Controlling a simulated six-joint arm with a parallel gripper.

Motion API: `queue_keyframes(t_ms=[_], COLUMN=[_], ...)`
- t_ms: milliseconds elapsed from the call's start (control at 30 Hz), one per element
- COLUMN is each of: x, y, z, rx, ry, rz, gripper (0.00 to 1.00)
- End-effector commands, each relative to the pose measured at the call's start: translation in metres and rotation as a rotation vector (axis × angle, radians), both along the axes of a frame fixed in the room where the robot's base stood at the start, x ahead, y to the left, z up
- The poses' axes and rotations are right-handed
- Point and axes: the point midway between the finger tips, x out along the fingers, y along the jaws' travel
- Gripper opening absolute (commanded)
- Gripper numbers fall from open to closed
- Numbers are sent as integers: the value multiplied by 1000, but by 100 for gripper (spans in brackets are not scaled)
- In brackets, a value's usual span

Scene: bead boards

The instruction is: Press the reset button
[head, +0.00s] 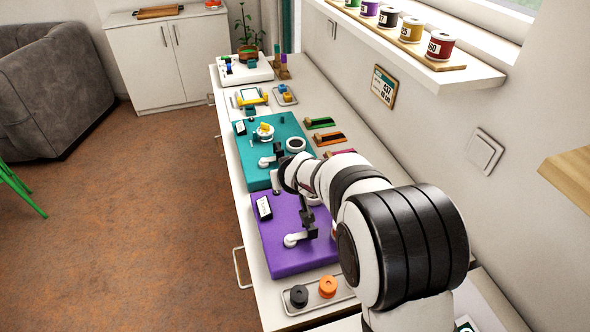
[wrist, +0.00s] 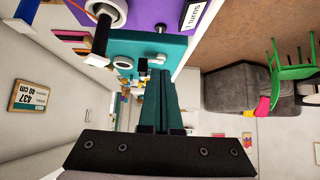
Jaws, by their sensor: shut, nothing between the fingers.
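My gripper (wrist: 160,75) is shut and empty in the wrist view, its two dark teal fingers side by side over the scene. In the head view my arm reaches over the purple board (head: 278,258), and its end hides part of the board and the gap to the teal board (head: 256,178). The purple board has a small white label block (head: 264,208) and a white and dark crank-like part (head: 292,240). It also shows in the wrist view (wrist: 150,12). I cannot tell which part is the reset button. No contact between fingertips and a board shows.
A tray (head: 316,302) with a black and an orange knob lies at the front. Small coloured pieces lie along the wall, right of the teal board. More boards, a plant (head: 248,38) and a white-based set (head: 240,70) stand farther back.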

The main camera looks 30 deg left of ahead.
Motion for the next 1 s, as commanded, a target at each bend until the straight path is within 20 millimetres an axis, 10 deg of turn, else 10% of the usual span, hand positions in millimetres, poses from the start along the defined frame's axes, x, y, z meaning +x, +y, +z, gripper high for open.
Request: queue_keyframes(t_ms=[333, 1000], x=[4, 50], y=[3, 49], z=[-5, -103], rx=[0, 1], ry=[2, 6], rz=[-1, -4], gripper=[0, 0])
